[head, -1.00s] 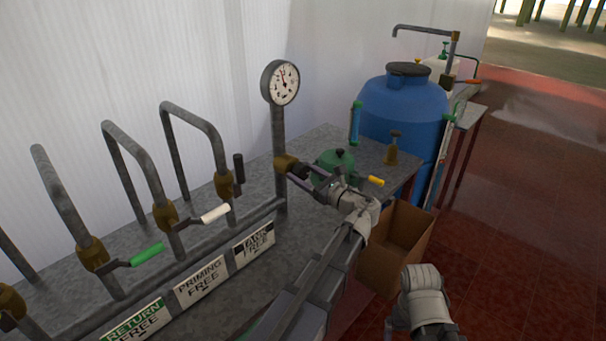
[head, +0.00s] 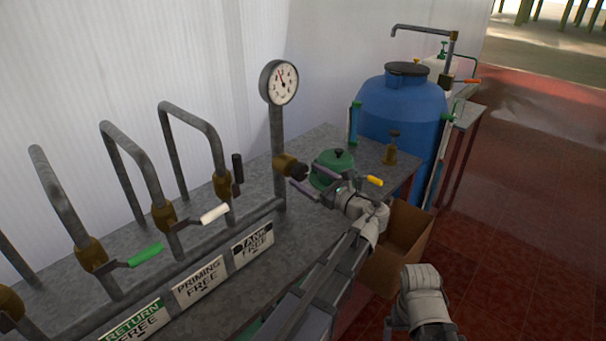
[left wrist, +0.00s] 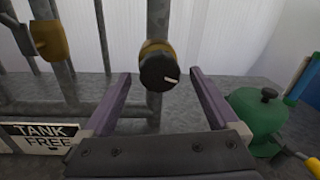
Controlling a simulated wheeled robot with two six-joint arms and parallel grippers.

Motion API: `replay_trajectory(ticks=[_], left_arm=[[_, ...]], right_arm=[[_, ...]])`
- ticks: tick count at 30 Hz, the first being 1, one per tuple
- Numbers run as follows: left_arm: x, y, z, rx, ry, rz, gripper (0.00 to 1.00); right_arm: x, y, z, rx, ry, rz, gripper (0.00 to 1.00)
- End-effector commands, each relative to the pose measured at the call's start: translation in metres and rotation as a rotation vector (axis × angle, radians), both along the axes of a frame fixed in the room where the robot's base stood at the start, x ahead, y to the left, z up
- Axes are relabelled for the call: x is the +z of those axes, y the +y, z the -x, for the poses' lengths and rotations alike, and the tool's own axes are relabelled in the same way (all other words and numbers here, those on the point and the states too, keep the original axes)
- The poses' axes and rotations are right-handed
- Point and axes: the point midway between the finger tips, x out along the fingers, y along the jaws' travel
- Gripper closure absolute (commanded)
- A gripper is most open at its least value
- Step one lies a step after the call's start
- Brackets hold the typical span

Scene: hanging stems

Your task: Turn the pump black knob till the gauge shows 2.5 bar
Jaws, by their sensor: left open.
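The pump's black knob (left wrist: 158,72) faces me on a brass body (left wrist: 156,47) on a grey pipe, its white mark pointing right. In the head view the knob (head: 298,172) sits on the post below the round gauge (head: 282,82). The gauge's needle points roughly up, slightly left; its figures are too small to read. My left gripper (head: 311,181) is open just in front of the knob. In the left wrist view its purple fingers stand either side of the knob, apart from it. My right gripper is out of the picture.
A green pot-like part (head: 332,166) and a yellow-tipped handle (head: 375,181) are right of my gripper. Left are pipes with white (head: 214,214), green (head: 146,255) and black (head: 238,168) levers. A blue tank (head: 400,115) and a cardboard box (head: 405,235) stand right.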

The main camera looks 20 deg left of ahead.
Motion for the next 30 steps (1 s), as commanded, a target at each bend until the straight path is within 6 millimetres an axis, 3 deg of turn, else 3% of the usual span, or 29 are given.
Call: replay_trajectory(ticks=[6,12,23,30], left_arm=[[0.0,-0.033,0.014,-0.003,0.0,0.0,0.06],[0.0,-0.046,0.02,-0.002,0.0,0.0,0.06],[0.0,-0.047,0.02,0.0,0.0,0.0,0.06],[0.0,-0.026,0.011,0.003,0.0,0.0,0.06]], right_arm=[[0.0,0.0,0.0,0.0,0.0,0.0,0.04],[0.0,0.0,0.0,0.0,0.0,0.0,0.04],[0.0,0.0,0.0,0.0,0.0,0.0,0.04],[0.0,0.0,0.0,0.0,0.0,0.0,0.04]])
